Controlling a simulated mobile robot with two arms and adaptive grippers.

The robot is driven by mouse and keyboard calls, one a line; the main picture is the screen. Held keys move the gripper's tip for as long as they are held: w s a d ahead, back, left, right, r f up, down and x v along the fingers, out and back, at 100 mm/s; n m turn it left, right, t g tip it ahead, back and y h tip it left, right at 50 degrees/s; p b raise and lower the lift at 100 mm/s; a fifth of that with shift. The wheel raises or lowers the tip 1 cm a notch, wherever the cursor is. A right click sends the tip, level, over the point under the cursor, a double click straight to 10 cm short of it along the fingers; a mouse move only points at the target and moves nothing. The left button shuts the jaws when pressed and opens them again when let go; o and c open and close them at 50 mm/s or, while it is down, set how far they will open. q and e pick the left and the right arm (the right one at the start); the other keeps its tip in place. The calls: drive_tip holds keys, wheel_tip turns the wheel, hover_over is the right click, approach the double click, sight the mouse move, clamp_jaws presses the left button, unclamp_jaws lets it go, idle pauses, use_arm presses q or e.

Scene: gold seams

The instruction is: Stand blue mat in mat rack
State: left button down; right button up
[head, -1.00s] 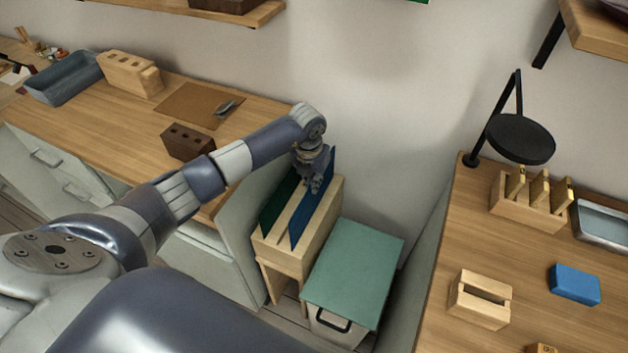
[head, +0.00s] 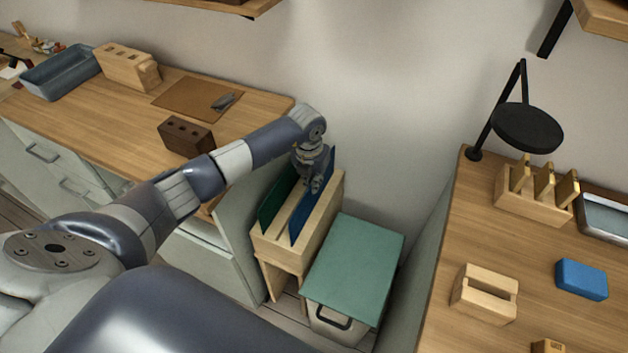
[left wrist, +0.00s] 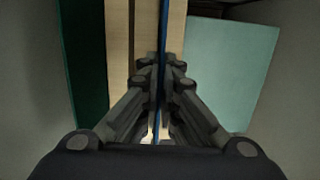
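The blue mat (head: 301,218) stands upright on edge in a slot of the wooden mat rack (head: 321,221), right of a dark green mat (head: 272,207). My left gripper (head: 314,187) reaches down over the rack at the blue mat's upper part. In the left wrist view its fingers (left wrist: 162,72) close in on both sides of the blue mat (left wrist: 163,22), seen as a thin edge, and appear to grip it. The green mat (left wrist: 84,55) stands apart to the left there. The mat's lower edge is hidden in the rack. My right gripper is not in view.
A bin with a teal lid (head: 354,262) stands close right of the rack. A wooden counter (head: 95,117) is on the left, with a dark holed block (head: 186,136). A worktop (head: 440,290) on the right holds a blue block (head: 581,279) and wooden holders.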

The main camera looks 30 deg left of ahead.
use_arm(q)
drive_tip(key=shift+f, duration=0.35)
drive_tip(key=c, duration=1.7)
unclamp_jaws()
drive_tip(key=shift+s+r+p, duration=0.25)
drive_tip(key=shift+r+p, duration=0.95)
drive_tip(key=shift+r, duration=0.3)
drive_tip(key=shift+s+r+p, duration=0.2)
drive_tip(key=shift+r+p, duration=1.05)
drive_tip(key=shift+r, duration=0.25)
drive_tip(key=shift+s+r+p, duration=0.25)
drive_tip(key=shift+r+p, duration=0.95)
drive_tip(key=shift+r, duration=0.3)
wheel_tip(320, 180, up, 6)
drive_tip(key=p, duration=0.4)
